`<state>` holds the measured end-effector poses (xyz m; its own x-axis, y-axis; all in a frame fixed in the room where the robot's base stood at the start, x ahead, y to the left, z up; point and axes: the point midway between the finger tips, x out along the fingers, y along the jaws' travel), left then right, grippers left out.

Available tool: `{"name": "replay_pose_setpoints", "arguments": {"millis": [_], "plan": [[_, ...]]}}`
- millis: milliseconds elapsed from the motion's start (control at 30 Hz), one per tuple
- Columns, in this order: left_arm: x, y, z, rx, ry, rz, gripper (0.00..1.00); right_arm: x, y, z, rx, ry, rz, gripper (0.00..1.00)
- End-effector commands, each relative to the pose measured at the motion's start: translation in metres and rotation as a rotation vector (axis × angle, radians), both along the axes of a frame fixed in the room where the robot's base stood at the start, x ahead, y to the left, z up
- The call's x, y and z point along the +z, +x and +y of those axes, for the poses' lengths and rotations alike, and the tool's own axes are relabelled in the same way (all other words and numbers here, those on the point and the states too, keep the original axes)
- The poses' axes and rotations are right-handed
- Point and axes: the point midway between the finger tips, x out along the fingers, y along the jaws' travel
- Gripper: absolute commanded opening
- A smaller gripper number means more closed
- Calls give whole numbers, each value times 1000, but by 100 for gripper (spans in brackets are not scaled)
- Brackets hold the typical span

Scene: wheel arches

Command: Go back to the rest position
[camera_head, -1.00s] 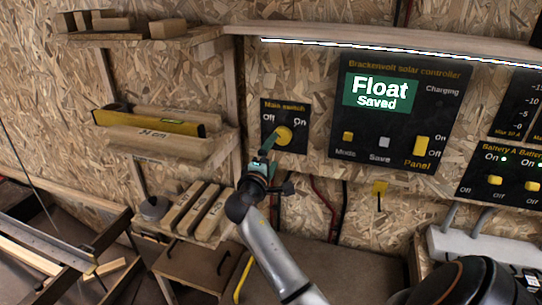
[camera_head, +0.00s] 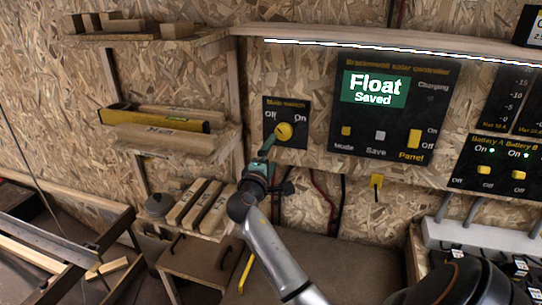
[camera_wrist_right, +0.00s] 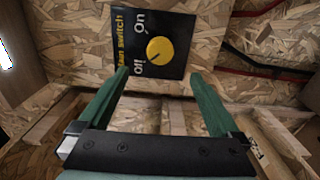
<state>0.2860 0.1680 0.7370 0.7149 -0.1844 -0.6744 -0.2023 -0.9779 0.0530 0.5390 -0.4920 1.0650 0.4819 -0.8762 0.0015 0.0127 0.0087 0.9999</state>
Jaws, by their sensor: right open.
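My right gripper (camera_head: 267,146) is in front of the wall, just below and left of the yellow knob of the main switch (camera_head: 284,131). In the right wrist view its two green fingers (camera_wrist_right: 159,73) are spread apart with nothing held between them. The main switch panel (camera_wrist_right: 150,42) is beyond the fingertips there, and its yellow knob (camera_wrist_right: 160,50) looks clear of both fingers. I cannot tell for sure which way the knob points. My left gripper is not in view.
The solar controller (camera_head: 393,108) shows "Float Saved" on its green screen. Battery switches (camera_head: 483,171) are at right. Wooden shelves with a yellow level (camera_head: 160,120) and blocks (camera_head: 196,205) stand left of my arm. A bench surface (camera_head: 315,255) lies below.

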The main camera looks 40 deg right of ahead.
Motion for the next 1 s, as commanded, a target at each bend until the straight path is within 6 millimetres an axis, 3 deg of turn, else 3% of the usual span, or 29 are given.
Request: {"name": "replay_pose_setpoints", "arguments": {"millis": [400,500,567,667,767,867,1000], "plan": [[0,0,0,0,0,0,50,-1,0,0,1,1,0,99],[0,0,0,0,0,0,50,-14,0,6,32,23,5,99],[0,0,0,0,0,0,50,-34,1,16,79,61,8,99],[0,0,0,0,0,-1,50,-86,-3,43,198,176,17,99],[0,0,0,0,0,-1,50,-149,-19,84,331,352,20,99],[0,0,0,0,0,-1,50,-206,-45,129,435,559,17,99],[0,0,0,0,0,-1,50,-270,-101,195,519,885,4,99]]}}
